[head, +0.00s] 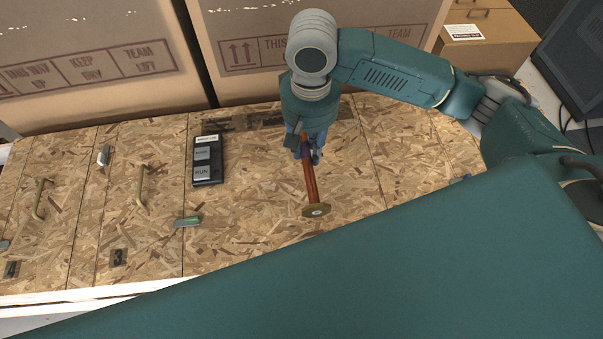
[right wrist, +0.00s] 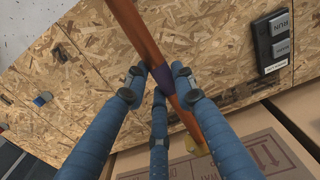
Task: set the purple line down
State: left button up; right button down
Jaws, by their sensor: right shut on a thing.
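The purple line is a copper-coloured pipe (head: 311,184) with a brass flange on its near end. A purple band (right wrist: 162,80) marks it in the right wrist view, where a brass piece also shows at the end beyond my fingers. My right gripper (head: 308,150) is shut on the pipe near the band, with the flanged end pointing toward the front of the board. In the right wrist view my right gripper (right wrist: 158,84) has its blue fingers around the pipe. I cannot tell whether the pipe touches the board. My left gripper is not in view.
The chipboard panel (head: 240,225) has brass handles (head: 142,188), small latches and a black switch box (head: 207,161) left of the pipe. Large cardboard boxes (head: 95,50) stand along the back. The board between switch box and pipe is clear.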

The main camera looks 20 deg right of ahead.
notch_tip(320, 180, down, 20)
jog(key=shift+r+b, duration=0.2)
jog(key=shift+b, duration=0.35)
jog(key=c, duration=1.4)
grip_release()
jog(key=shift+f, duration=0.15)
jog(key=shift+c, duration=0.2)
